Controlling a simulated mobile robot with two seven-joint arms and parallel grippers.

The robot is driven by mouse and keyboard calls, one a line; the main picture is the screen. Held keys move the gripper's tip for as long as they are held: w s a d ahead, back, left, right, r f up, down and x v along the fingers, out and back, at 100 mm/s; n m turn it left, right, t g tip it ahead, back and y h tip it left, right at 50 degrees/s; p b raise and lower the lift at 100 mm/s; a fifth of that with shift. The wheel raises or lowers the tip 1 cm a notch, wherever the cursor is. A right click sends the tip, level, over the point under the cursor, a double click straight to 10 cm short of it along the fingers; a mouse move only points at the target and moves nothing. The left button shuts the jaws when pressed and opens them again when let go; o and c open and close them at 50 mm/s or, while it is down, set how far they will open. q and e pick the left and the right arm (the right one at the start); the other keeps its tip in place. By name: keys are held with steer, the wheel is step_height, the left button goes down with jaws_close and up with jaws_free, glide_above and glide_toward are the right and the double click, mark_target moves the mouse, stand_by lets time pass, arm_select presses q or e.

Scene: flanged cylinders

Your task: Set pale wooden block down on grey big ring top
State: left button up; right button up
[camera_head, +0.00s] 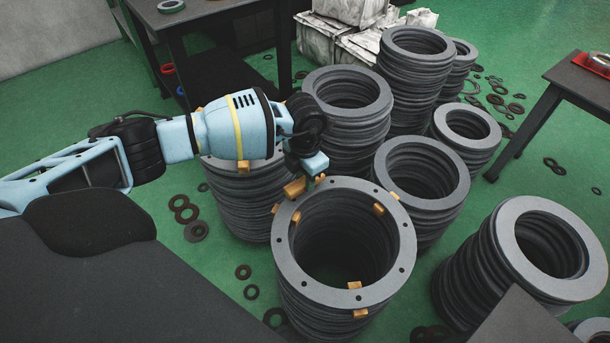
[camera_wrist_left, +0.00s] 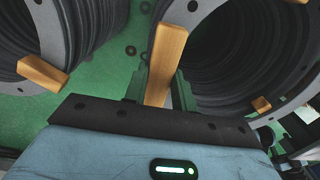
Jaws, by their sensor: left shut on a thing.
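The grey big ring top (camera_head: 287,262) is a flat ring with small holes on a stack of dark rings, low centre in the head view. Several pale wooden blocks lie at its inner edge, among them one at the upper right (camera_head: 378,209) and one at the front (camera_head: 354,285). My left gripper (camera_head: 306,176) is shut on a pale wooden block (camera_head: 294,188), over the ring's upper left rim. I cannot tell whether this block touches the ring. In the left wrist view the held block (camera_wrist_left: 168,45) sticks out lengthwise between the fingers. My right gripper is not in view.
Other ring stacks stand close by: behind (camera_head: 350,92), to the right (camera_head: 435,160) and at the far right (camera_head: 520,265). Another stack is partly behind my left arm (camera_head: 250,190). Dark tables stand at the back left (camera_head: 225,8) and right (camera_head: 575,80). Loose rings lie on the green floor.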

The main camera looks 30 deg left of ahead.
arm_select(q)
steer(key=shift+f+b, duration=0.4)
steer(key=shift+f, duration=0.65)
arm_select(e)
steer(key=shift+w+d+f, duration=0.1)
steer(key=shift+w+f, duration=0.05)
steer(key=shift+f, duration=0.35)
arm_select(q)
steer(key=o, duration=0.9)
steer(key=shift+o, duration=0.8)
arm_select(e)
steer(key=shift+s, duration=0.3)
arm_select(q)
step_height(320, 180, up, 7)
steer(key=shift+f+p, duration=0.1)
steer(key=shift+p, duration=0.75)
steer(key=shift+r, duration=0.6)
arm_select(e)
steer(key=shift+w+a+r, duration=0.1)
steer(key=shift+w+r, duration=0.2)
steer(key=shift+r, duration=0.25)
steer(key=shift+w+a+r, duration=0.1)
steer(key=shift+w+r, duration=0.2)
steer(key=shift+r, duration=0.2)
arm_select(q)
steer(key=shift+d+f, duration=0.1)
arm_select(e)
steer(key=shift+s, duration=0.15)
